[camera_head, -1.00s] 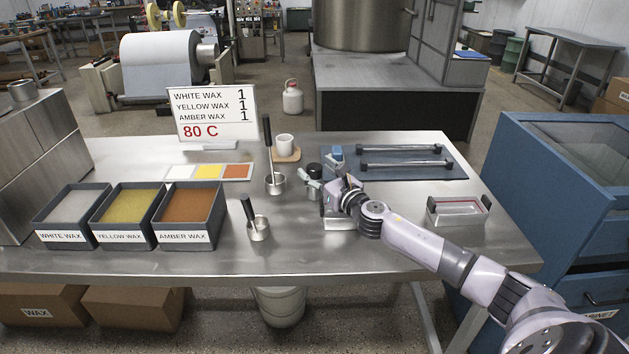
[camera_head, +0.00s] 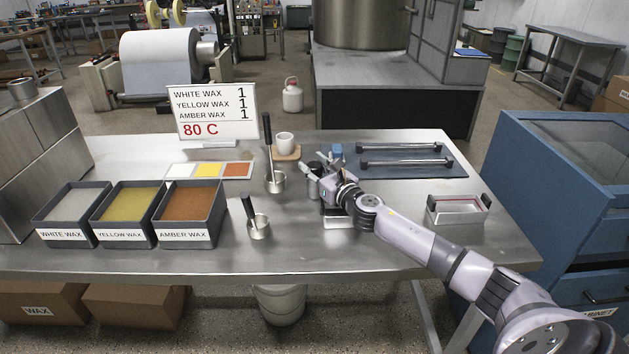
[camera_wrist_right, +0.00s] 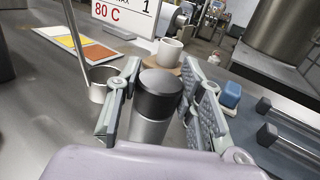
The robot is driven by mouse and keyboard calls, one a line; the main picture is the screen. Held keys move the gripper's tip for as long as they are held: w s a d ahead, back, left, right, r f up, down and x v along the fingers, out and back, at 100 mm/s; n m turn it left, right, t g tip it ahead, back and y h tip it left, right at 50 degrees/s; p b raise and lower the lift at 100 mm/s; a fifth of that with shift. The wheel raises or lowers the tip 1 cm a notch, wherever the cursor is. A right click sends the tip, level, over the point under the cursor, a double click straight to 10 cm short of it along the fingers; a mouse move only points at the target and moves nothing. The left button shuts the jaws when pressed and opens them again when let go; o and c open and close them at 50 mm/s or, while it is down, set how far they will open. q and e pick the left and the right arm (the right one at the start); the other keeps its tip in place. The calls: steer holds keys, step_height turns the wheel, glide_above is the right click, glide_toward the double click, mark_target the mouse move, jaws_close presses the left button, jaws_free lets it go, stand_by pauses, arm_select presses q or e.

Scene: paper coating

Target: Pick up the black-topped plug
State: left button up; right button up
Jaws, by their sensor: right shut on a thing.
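The black-topped plug (camera_wrist_right: 157,95) is a grey metal cylinder with a black cap, upright between the two fingers of my right gripper (camera_wrist_right: 158,80) in the right wrist view. In the head view the plug (camera_head: 313,186) is largely covered by the right gripper (camera_head: 320,172). The right gripper is shut on the plug. Its lower end is hidden, so I cannot tell whether it touches the table. My left gripper is not in view.
A metal ladle cup (camera_head: 275,184) stands just left of the plug, with a white mug (camera_head: 285,144) behind. A blue block (camera_head: 337,151) and a mat with two bars (camera_head: 405,161) lie to the right. Wax trays (camera_head: 129,233) stand at left.

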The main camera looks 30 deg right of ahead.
steer(key=c, duration=0.4)
steer(key=shift+r, duration=0.1)
